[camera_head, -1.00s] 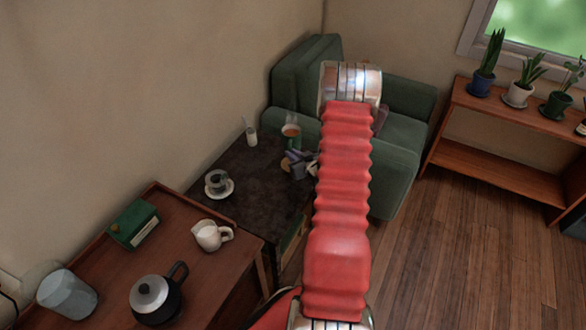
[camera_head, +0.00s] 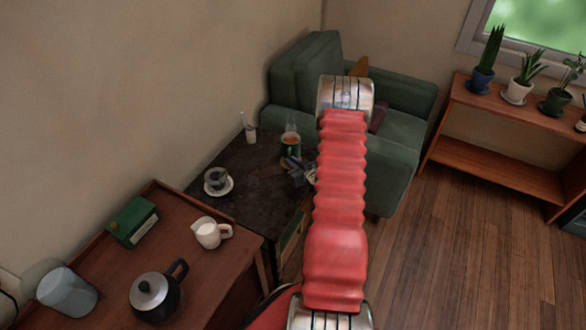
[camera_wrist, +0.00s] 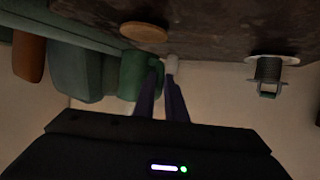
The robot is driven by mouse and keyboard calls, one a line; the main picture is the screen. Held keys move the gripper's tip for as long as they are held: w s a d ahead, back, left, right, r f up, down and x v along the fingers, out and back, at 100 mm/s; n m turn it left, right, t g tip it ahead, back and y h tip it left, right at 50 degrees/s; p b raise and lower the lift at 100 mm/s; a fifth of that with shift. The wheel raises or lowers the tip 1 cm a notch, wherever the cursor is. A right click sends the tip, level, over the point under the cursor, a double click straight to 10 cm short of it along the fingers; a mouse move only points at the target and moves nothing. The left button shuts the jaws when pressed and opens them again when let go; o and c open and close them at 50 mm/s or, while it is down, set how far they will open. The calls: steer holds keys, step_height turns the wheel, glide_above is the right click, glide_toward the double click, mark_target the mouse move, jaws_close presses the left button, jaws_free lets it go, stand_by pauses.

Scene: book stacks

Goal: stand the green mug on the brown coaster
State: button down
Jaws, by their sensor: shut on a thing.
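The green mug (camera_head: 292,148) holds a brown drink and steams, upright at the far end of the dark table. My gripper (camera_head: 300,172) is beside it, on the near side, shut on it. In the wrist view, which is upside down, the mug (camera_wrist: 133,75) is at the fingers (camera_wrist: 162,80), mostly to their left. The round brown coaster (camera_wrist: 145,32) lies flat on the table, apart from the mug in the picture. I cannot tell how high the mug is above the tabletop. In the head view the coaster is hard to make out near my gripper.
On the dark table (camera_head: 250,190) are a cup on a saucer (camera_head: 217,182) and a white pot with a utensil (camera_head: 250,131). A green sofa (camera_head: 395,150) stands right behind. A nearer wooden table holds a kettle (camera_head: 155,296) and a milk jug (camera_head: 211,232).

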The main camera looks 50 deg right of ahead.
steer(key=shift+f, duration=1.7)
steer(key=c, duration=1.8)
jaws_free()
steer(key=shift+s, duration=0.1)
steer(key=v, duration=1.2)
steer(key=shift+r, duration=0.1)
